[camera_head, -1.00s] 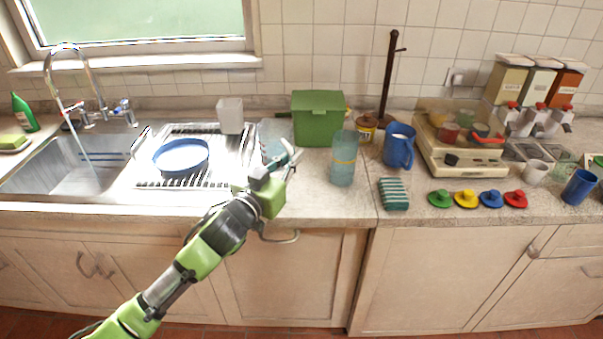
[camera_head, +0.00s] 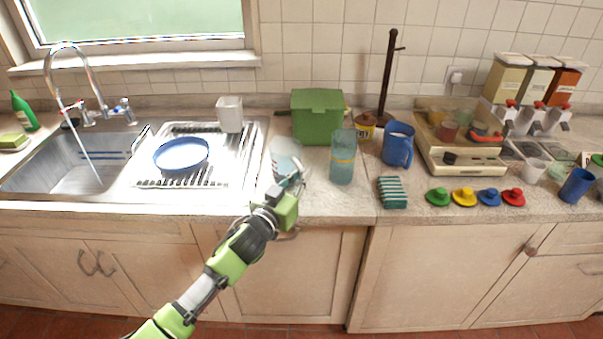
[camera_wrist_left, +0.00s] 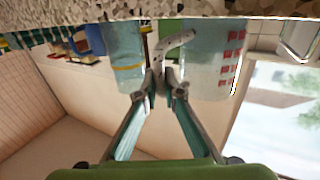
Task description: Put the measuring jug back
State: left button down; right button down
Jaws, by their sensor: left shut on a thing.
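The measuring jug (camera_head: 285,153) is clear, with red marks on its side. In the head view it is over the counter just right of the drainer, upright. It also shows in the left wrist view (camera_wrist_left: 213,68), where the picture is upside down. My left gripper (camera_head: 294,184) is in front of the jug, shut on its pale curved handle (camera_wrist_left: 177,43). The gripper partly hides the jug's lower front. I cannot tell whether the jug's base touches the counter. My right gripper is not in view.
A tall blue-tinted glass (camera_head: 343,158) with a yellow band stands close right of the jug. A green box (camera_head: 317,118) is behind. A blue jug (camera_head: 398,146) and a striped sponge (camera_head: 393,193) are further right. The drainer (camera_head: 222,175) holds a blue plate (camera_head: 181,155).

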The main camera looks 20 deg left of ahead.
pick_arm(q)
jog(key=c, duration=2.6)
grip_release()
jog(key=shift+f, duration=0.15)
jog(key=o, duration=0.4)
jog(key=shift+o, duration=0.2)
jog(key=shift+f+b, duration=0.15)
jog(key=shift+b, duration=0.25)
jog(key=s+a+b, duration=0.2)
jog(key=s, duration=1.1)
jog(key=shift+s+a+r, duration=0.3)
jog(key=shift+a+r, duration=0.05)
jog(key=shift+r, duration=0.05)
